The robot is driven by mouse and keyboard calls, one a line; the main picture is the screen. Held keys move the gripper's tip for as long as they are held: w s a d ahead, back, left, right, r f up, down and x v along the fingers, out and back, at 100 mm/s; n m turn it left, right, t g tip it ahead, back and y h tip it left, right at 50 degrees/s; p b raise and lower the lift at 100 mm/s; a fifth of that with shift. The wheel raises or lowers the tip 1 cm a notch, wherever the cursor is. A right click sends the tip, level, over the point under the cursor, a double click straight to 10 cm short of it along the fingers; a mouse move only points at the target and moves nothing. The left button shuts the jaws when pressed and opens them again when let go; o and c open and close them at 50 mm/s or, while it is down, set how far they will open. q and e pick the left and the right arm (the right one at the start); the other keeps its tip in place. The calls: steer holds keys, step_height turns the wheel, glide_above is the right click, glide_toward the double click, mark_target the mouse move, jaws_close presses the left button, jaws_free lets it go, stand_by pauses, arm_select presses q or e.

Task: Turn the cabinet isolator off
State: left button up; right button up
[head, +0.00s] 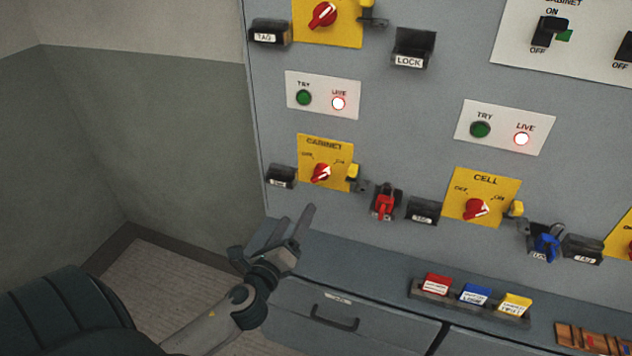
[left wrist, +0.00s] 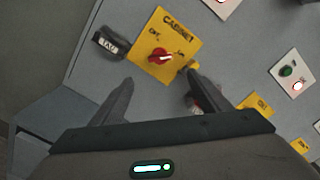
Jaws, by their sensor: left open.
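The cabinet isolator is a red rotary knob (head: 320,173) with a white mark, on a yellow plate (head: 311,155) labelled CABINET. The mark points up and right, towards the ON side. In the left wrist view the knob (left wrist: 160,57) is ahead of the fingers, between their directions. A LIVE lamp (head: 338,103) above the plate glows. My left gripper (head: 295,225) is open and empty, below and left of the knob and apart from it; it also shows in the left wrist view (left wrist: 160,90). My right gripper is not in view.
A black TAG holder (head: 281,177) sits left of the plate, with a yellow tab (head: 353,171) at its right. A red padlock (head: 385,205) hangs further right. The CELL isolator (head: 477,208) is beyond it. A ledge with drawers (head: 335,311) juts out below.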

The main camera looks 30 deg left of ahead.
mark_target(319, 178)
arm_select(q)
steer(key=p+x, duration=0.3)
steer(key=x, duration=1.2)
steer(key=shift+d, duration=0.1)
steer(key=shift+c, duration=0.2)
steer(key=c, duration=1)
